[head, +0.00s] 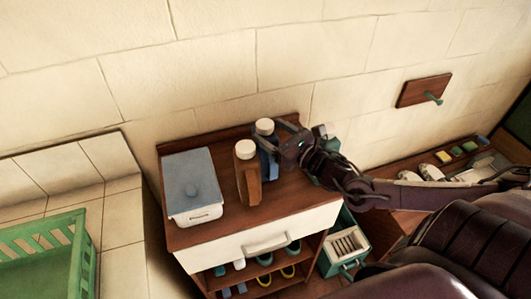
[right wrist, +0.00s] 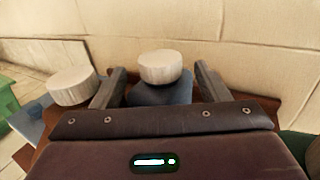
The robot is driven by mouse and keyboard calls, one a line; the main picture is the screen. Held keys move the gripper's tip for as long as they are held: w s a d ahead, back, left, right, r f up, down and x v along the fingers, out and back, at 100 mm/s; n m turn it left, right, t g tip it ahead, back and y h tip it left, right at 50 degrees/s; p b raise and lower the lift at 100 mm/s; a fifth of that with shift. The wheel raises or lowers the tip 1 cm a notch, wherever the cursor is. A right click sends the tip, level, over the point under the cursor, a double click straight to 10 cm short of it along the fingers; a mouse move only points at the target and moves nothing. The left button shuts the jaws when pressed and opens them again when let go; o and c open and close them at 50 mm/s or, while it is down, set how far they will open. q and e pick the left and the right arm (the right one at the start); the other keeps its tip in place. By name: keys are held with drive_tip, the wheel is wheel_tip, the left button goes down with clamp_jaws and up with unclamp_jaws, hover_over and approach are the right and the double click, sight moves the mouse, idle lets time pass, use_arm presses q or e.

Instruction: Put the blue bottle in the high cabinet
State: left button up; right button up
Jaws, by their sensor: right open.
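The blue bottle (head: 268,163) stands upright on the brown top of a low cabinet, with a white cap. In the head view it is partly hidden by my right gripper and a brown bottle. My right gripper (head: 279,139) is open, reaching in from the right at the blue bottle's upper part. In the right wrist view the blue bottle (right wrist: 162,94) is between the two spread fingers, its white cap showing above them. I cannot tell whether either finger touches it. No high cabinet can be made out. My left gripper is not in view.
The brown bottle (head: 248,182), white-capped, stands close left of the blue one. A white box with a blue lid (head: 191,186) is further left. The low cabinet (head: 258,245) has a white drawer and shoes below. A green crate (head: 45,255) lies at far left.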

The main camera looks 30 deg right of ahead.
drive_tip(key=shift+x, duration=1.5)
drive_tip(key=shift+c, duration=0.2)
clamp_jaws()
drive_tip(key=shift+d+r, duration=0.1)
drive_tip(key=shift+r, duration=0.05)
